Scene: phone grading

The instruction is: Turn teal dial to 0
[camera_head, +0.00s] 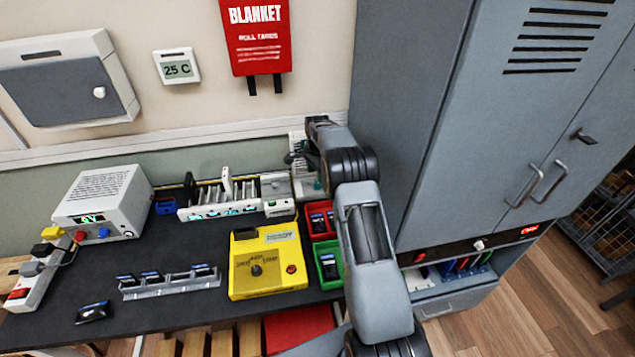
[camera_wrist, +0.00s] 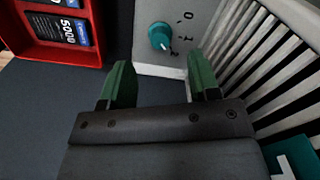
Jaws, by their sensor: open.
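The teal dial (camera_wrist: 160,37) sits on a pale grey panel (camera_wrist: 150,62) at the top middle of the wrist view. Small dark marks lie beside it, one at the upper right looking like a 0. A short pale mark on the dial seems to point to the lower right, away from that 0. My gripper (camera_wrist: 159,76) is open, with its two green fingers apart and empty. The dial is beyond the fingertips, roughly centred between them, and not touched. In the head view my arm covers much of this area, and the dial is not clear there.
A red bin (camera_wrist: 84,52) with labelled batteries is left of the panel, and a pale slatted rack (camera_wrist: 255,50) is close on the right. The head view shows a yellow tester (camera_head: 265,283), a white power supply (camera_head: 102,205) and a tall grey cabinet (camera_head: 410,110) beside my arm.

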